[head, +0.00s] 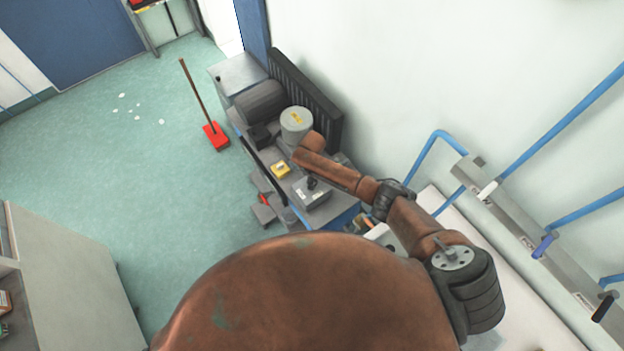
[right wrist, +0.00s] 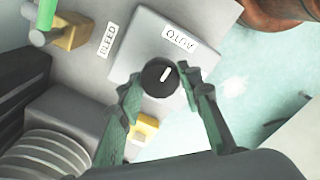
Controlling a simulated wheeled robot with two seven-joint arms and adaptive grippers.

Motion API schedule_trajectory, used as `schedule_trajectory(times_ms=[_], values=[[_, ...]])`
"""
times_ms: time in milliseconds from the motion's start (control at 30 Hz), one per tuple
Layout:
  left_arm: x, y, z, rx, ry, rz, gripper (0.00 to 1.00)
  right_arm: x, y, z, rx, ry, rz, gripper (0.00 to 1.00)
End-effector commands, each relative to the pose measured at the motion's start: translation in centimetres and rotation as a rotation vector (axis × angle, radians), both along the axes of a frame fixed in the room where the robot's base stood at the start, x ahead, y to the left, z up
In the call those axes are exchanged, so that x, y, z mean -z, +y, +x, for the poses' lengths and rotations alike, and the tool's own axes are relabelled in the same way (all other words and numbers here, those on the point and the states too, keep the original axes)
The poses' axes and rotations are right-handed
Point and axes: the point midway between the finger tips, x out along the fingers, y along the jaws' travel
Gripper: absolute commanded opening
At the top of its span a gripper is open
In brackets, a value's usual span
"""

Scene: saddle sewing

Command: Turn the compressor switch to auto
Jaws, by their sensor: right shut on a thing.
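The compressor switch is a round black knob (right wrist: 160,77) with a white pointer mark, on a grey box (right wrist: 135,60). The box also shows in the head view (head: 314,194). In the right wrist view, an AUTO label (right wrist: 180,39) is above the knob and a BLEED label (right wrist: 108,38) is at upper left. The white mark slants up and right, roughly in line with the AUTO label. My right gripper (right wrist: 161,80) is shut on the knob, one finger on each side. In the head view my right arm reaches over the compressor (head: 262,100). My left gripper is out of view.
A yellow part (right wrist: 146,128) is close to my right fingers. A green-handled valve (right wrist: 45,15) is at upper left. A red broom (head: 215,136) stands on the open floor beside the compressor.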

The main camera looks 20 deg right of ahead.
Motion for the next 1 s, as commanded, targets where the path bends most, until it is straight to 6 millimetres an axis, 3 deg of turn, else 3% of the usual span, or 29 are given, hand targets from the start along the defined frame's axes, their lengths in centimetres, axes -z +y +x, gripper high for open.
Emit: schedule_trajectory(times_ms=[433,467,500,700,1000], values=[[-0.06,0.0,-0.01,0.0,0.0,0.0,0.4,-0.03,-0.01,0.02,0.011,0.0,0.0,0.09],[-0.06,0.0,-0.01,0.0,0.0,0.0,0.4,-0.03,-0.01,0.02,0.01,0.0,0.0,0.35],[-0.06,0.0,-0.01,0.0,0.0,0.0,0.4,-0.03,-0.01,0.02,0.01,0.0,0.0,0.38],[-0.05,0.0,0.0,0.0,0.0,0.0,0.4,-0.02,0.0,0.01,0.009,0.0,0.0,0.51],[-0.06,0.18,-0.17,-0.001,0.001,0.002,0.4,-0.21,0.03,0.04,0.008,0.0,0.001,0.51]])
